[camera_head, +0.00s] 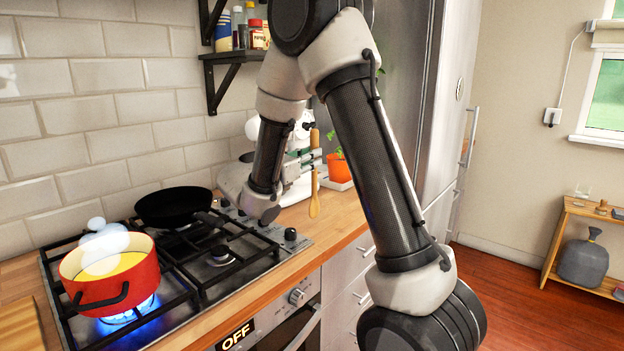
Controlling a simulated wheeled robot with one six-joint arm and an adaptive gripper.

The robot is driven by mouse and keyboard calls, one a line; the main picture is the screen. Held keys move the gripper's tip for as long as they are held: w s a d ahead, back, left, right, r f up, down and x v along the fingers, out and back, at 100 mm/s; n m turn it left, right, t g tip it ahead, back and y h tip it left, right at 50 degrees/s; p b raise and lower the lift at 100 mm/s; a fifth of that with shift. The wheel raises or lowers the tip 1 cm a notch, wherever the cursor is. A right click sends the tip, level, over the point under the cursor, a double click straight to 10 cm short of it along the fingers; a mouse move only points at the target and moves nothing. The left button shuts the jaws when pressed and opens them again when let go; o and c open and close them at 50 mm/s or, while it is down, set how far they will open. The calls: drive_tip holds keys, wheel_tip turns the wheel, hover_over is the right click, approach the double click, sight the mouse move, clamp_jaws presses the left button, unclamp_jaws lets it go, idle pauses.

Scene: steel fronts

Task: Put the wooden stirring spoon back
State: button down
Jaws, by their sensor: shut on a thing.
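The wooden stirring spoon (314,184) hangs upright with its bowl end down, above the counter to the right of the stove. My gripper (315,158) is shut on its handle. My arm covers part of the gripper and of what lies behind it.
A red pot (112,285) with yellow contents and a pale round shape over it stands on a lit burner. A black frying pan (172,206) sits at the back of the stove. An orange plant pot (338,168) and a white appliance (296,188) stand behind the spoon.

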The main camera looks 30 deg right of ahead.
sight(314, 175)
drive_tip(key=shift+a+f, duration=0.1)
drive_tip(key=shift+f, duration=1.8)
drive_tip(key=shift+f, duration=0.2)
drive_tip(key=c, duration=1.3)
unclamp_jaws()
drive_tip(key=shift+c, duration=0.2)
drive_tip(key=shift+r, duration=0.1)
